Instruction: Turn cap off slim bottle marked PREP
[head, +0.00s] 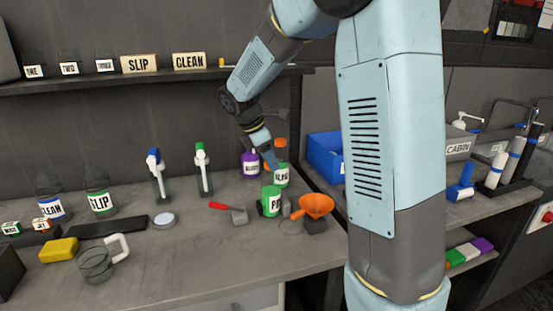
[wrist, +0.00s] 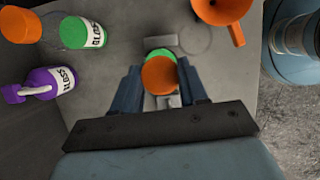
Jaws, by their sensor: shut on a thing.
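My gripper (wrist: 159,88) is shut on a round orange cap (wrist: 159,78), seen from above between the two blue fingers. Part of a green bottle (wrist: 160,54) shows just behind the cap in the wrist view. In the head view a green bottle (head: 265,204) has a white label starting with P; the rest is too small to read. My gripper (head: 271,162) shows above this bottle there, pointing down. The held cap is not clear in the head view. I cannot tell whether cap and bottle touch.
An orange funnel (head: 315,206) stands beside the P bottle. A red-handled scraper (head: 228,210) lies left of it. The bench front is mostly clear.

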